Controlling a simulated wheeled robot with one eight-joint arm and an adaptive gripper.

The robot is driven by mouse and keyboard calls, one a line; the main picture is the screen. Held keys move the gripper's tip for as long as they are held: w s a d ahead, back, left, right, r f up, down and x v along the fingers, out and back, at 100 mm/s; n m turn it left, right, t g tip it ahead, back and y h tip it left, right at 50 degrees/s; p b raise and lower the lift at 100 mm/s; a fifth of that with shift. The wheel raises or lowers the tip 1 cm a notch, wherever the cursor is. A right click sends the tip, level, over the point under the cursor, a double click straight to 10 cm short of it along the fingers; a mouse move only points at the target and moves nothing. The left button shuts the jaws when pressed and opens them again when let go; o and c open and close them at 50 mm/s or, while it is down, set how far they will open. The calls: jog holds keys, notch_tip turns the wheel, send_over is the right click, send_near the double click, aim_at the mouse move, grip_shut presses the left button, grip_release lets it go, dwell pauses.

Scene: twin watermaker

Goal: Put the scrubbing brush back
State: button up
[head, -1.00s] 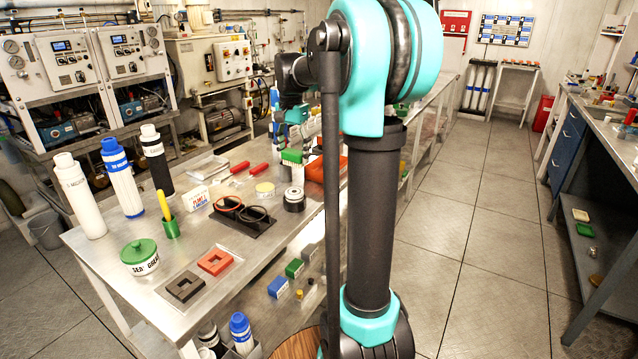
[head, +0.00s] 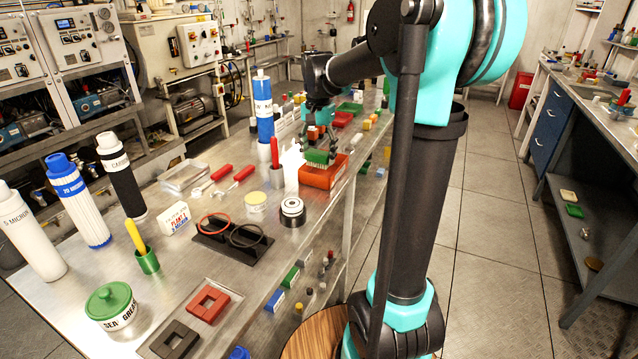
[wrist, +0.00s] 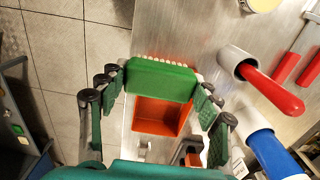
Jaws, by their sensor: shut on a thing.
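The scrubbing brush is a green block with pale bristles. It shows in the head view (head: 316,157) and the wrist view (wrist: 160,80). My gripper (head: 318,140) is shut on it, with a dark jointed finger at each end of the block in the wrist view (wrist: 155,74). An open orange box (head: 322,178) sits on the steel bench just below the brush. In the wrist view the brush covers part of the box's opening (wrist: 155,127). I cannot tell whether the bristles touch the box.
A white holder with a red-handled tool (wrist: 270,92) and a blue-and-white bottle (head: 263,105) stand close beside the box. Red-handled tools (head: 236,178) lie on the bench (head: 180,240). A black ring stand (head: 230,240) is nearer.

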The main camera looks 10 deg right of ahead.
notch_tip(320, 180, down, 10)
jog(key=shift+f, duration=0.1)
dwell(0.4)
jog(key=shift+f, duration=0.1)
jog(key=o, duration=1.1)
notch_tip(320, 180, up, 12)
jog(key=shift+r, duration=0.1)
